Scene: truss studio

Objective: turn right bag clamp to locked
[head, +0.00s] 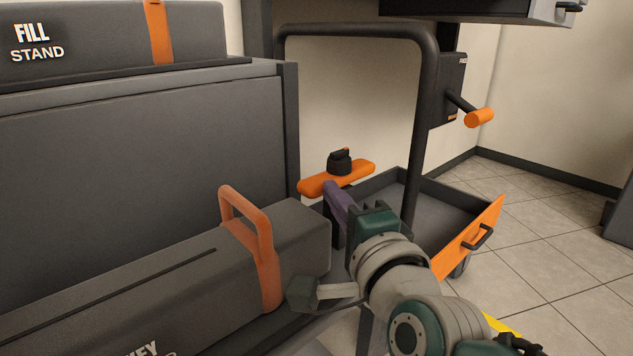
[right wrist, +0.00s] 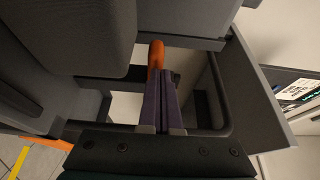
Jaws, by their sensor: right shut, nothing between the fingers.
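The clamp shows in the head view as an orange bar (head: 358,172) with a black knob (head: 340,161) on top, beside the fill stand's right edge. The bar lies roughly level, its left end toward the stand. My right gripper (head: 331,188) has purple fingers, shut and empty, with the tips close to the near side of the bar's left part. In the right wrist view the shut fingers (right wrist: 163,78) point at an orange end (right wrist: 156,52), probably the same bar. Whether they touch it I cannot tell. My left gripper is not in view.
A grey case (head: 150,280) with an orange handle (head: 262,245) lies at the left front, below the fill stand panel (head: 150,150). A dark tray (head: 385,187) with an orange front (head: 472,237) is behind my right arm. An orange crank handle (head: 479,118) sticks out above it.

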